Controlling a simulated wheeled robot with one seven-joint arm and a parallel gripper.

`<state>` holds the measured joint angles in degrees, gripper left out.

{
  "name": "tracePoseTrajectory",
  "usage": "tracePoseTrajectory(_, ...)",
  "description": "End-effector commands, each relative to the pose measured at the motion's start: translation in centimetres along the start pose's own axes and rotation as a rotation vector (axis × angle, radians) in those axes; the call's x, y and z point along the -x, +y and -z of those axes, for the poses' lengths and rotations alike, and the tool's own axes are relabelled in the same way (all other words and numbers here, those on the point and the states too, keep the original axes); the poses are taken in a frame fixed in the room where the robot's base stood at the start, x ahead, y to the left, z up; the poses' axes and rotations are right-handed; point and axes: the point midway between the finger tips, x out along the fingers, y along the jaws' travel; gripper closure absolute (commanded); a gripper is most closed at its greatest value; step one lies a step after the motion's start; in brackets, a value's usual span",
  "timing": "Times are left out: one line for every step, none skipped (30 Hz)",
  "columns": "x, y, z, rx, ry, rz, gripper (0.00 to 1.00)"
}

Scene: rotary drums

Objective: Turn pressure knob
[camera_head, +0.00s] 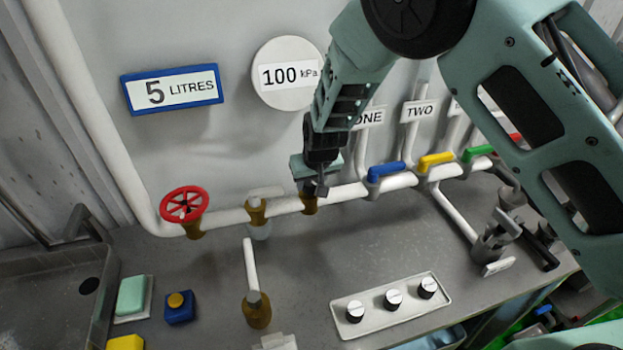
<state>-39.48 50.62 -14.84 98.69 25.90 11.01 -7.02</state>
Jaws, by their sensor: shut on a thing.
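A round white gauge face (288,72) reads "100 kPa" on the back wall. Below it, a white pipe (345,193) runs across, with a brass fitting (309,206) on it. My gripper (318,187) points down at this fitting and is shut on the knob at its top. The jaws hide most of the knob, so its shape and turn angle cannot be made out. My arm comes in from the upper right and covers part of the gauge's right edge.
A red handwheel (184,204) sits left on the pipe. Blue (386,171), yellow (436,161) and green (477,153) valve levers stand to the right. A panel of three knobs (375,322) lies in front. A blue-framed sign (172,89) reads "5 LITRES".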

Motion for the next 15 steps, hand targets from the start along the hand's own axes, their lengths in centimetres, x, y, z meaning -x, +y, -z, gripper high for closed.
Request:
tracePoseTrajectory(0.01,0.02,-0.01,-0.001,0.0,0.0,0.8)
tracePoseTrajectory(0.01,0.02,-0.01,0.0,0.0,0.0,0.8)
tracePoseTrajectory(0.01,0.02,0.0,0.0,0.0,0.0,0.8)
tracePoseTrajectory(0.01,0.02,0.0,0.0,0.0,0.0,0.8)
tracePoseTrajectory(0.01,0.02,0.0,0.0,0.0,0.0,0.54)
tracePoseTrajectory(0.01,0.02,0.0,0.0,0.0,0.0,0.43)
tracePoseTrajectory(0.01,0.02,0.0,0.0,0.0,0.0,0.35)
tracePoseTrajectory(0.01,0.02,0.0,0.0,0.0,0.001,0.35)
tracePoseTrajectory(0.01,0.02,0.0,0.001,0.0,0.001,0.35)
tracePoseTrajectory(0.01,0.02,0.0,0.001,0.0,0.001,0.35)
tracePoseTrajectory(0.01,0.02,0.0,0.001,0.0,0.001,0.35)
tracePoseTrajectory(0.01,0.02,0.0,0.001,0.0,0.001,0.35)
tracePoseTrajectory(0.01,0.02,0.01,0.001,0.0,0.001,0.35)
tracePoseTrajectory(0.01,0.01,0.01,0.001,0.0,0.001,0.35)
tracePoseTrajectory(0.03,0.01,0.01,0.001,0.0,0.001,0.35)
